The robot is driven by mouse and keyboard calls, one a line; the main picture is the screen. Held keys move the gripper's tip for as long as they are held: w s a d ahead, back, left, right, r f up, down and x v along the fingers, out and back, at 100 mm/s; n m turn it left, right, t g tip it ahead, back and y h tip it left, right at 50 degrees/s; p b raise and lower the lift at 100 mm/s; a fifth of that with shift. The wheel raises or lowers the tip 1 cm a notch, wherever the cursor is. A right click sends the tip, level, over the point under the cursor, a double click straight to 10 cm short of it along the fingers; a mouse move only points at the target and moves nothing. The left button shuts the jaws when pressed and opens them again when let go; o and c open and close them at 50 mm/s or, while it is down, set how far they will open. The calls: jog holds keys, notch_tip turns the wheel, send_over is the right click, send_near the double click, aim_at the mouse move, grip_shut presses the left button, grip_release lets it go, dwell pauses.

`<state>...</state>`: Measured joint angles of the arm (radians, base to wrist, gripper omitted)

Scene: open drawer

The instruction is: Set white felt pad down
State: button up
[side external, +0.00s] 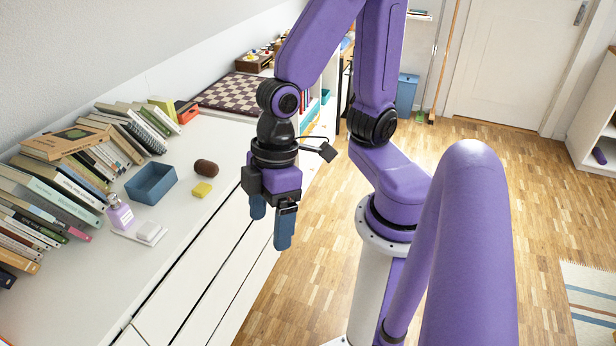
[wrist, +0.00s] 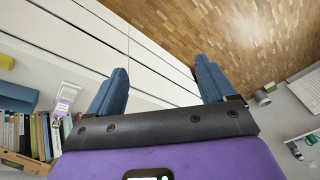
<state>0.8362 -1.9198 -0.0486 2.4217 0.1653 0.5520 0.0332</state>
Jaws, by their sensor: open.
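A small white block (side external: 149,230), which may be the white felt pad, sits on a thin pale tray (side external: 125,231) on the white cabinet top. A purple bottle (side external: 119,212) stands at the tray's left end. The bottle also shows at the left of the wrist view (wrist: 66,95), where the white block is hard to make out. My gripper (side external: 270,231) has two blue fingers, apart and pointing down. It is open with nothing between the fingers, to the right of the tray and by the drawer fronts. The fingers also show in the wrist view (wrist: 162,68).
A blue open box (side external: 151,194), a yellow sponge-like block (side external: 202,189) and a brown rounded object (side external: 206,168) stand on the cabinet top (side external: 200,220). Several books (side external: 75,165) line the wall. The drawer fronts (side external: 215,262) look shut. A checkered board (side external: 240,91) lies farther back.

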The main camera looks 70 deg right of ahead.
jog(key=s+d+r+n+h, duration=0.2)
jog(key=s+d, duration=0.1)
jog(key=d, duration=0.5)
jog(key=shift+s+d+r, duration=0.15)
jog(key=shift+d+r, duration=0.2)
jog(key=shift+d, duration=0.05)
dwell(1.5)
